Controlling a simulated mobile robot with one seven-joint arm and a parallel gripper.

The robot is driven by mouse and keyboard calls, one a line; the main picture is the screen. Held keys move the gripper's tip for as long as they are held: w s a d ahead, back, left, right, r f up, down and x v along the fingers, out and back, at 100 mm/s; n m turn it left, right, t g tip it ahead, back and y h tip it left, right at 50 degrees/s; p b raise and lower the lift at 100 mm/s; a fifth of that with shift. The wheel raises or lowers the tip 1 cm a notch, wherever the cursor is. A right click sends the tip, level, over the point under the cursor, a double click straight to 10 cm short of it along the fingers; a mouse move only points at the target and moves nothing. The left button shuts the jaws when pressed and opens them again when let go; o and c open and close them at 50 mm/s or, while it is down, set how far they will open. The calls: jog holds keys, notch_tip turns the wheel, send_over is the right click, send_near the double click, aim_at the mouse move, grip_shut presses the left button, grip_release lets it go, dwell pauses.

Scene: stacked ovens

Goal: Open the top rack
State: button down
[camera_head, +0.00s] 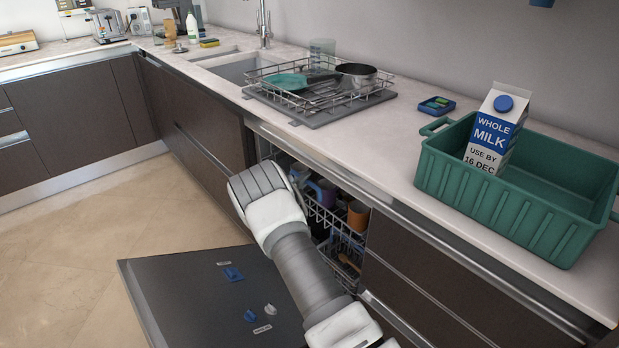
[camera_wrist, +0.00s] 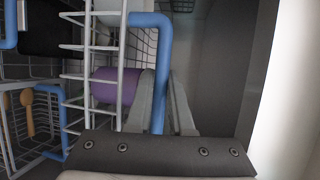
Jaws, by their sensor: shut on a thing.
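The dishwasher's top rack (camera_head: 322,217) is a wire rack with cups in it, partly hidden behind my arm in the head view. In the wrist view its pale wires (camera_wrist: 90,62) stand at the left of a blue handle bar (camera_wrist: 153,45). My gripper (camera_wrist: 161,82) has its two grey fingers on either side of this bar and is shut on it. A purple cup-like thing (camera_wrist: 115,88) sits behind the wires, close to the fingers. In the head view the fingers are hidden by my wrist. The rack appears to be inside the dishwasher.
The dishwasher door (camera_head: 190,300) lies folded down in front. A lower rack (camera_head: 345,258) shows below, its blue handle (camera_wrist: 48,93) in the wrist view. An orange cup (camera_head: 358,214) sits near the opening's right. A green crate (camera_head: 500,205) stands on the counter. Floor at left is free.

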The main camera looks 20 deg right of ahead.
jog(key=s+a, duration=0.5)
jog(key=a, duration=0.7)
jog(key=s+a, duration=0.5)
jog(key=a, duration=0.8)
jog(key=s+a+p, duration=0.1)
jog(key=s+a, duration=0.5)
jog(key=a, duration=0.7)
jog(key=shift+a, duration=0.25)
jog(key=shift+w, duration=0.1)
jog(key=c, duration=0.8)
grip_release()
jog(key=p+v, duration=0.2)
jog(key=v, duration=1.5)
jog(key=shift+p, duration=0.3)
jog(key=shift+a, duration=0.1)
